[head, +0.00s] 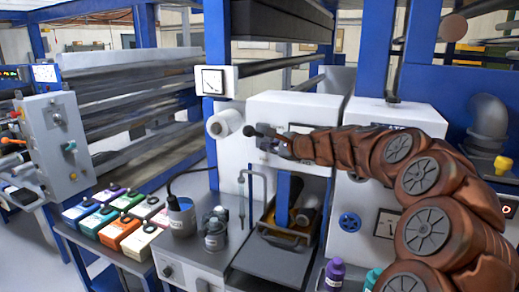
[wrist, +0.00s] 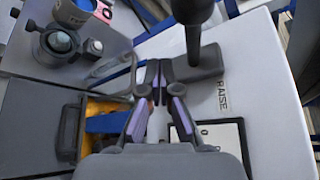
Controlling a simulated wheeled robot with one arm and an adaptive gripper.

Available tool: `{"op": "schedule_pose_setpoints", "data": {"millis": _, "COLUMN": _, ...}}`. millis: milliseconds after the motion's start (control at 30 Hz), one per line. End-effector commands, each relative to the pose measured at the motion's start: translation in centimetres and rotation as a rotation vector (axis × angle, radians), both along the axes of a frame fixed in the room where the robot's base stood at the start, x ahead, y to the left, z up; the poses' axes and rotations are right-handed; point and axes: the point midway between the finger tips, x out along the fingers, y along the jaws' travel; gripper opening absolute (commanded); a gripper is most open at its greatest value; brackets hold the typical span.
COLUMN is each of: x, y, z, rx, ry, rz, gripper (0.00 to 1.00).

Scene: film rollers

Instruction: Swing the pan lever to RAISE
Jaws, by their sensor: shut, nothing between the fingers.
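The pan lever (head: 266,133) is a dark bar with a round black knob, on the front of a white machine. In the head view it points left. In the wrist view the lever (wrist: 193,45) rises from a dark grey block, its knob large at the top edge. The label RAISE (wrist: 222,95) is printed on the white panel beside the block. My gripper (wrist: 158,72) is shut and empty, its fingertips just left of the block; I cannot tell whether they touch it. In the head view my gripper (head: 284,147) is at the lever's right end, partly hidden by my arm.
Below is a grey bench with a yellow-edged opening and blue part (wrist: 110,122). A thin bent pipe (head: 250,180) and a metal pot (head: 182,216) stand to the left. Coloured boxes (head: 130,235) line a shelf further left. A purple bottle (head: 334,274) stands in front.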

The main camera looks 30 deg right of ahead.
Motion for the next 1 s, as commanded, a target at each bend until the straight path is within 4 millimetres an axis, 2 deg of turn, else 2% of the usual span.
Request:
{"op": "schedule_pose_setpoints", "data": {"millis": 200, "x": -3.0, "y": -2.1, "z": 1.8, "rx": -0.002, "ry": 0.000, "rz": -0.003, "gripper": 0.00}}
{"op": "schedule_pose_setpoints", "data": {"millis": 400, "x": -4.8, "y": -3.3, "z": 3.1, "rx": -0.003, "ry": 0.001, "rz": -0.001, "gripper": 0.00}}
{"op": "schedule_pose_setpoints", "data": {"millis": 600, "x": -5.4, "y": -3.6, "z": 3.5, "rx": 0.000, "ry": 0.004, "rz": 0.003, "gripper": 0.00}}
{"op": "schedule_pose_setpoints", "data": {"millis": 1000, "x": -5.4, "y": -3.6, "z": 3.5, "rx": 0.000, "ry": 0.005, "rz": 0.003, "gripper": 0.00}}
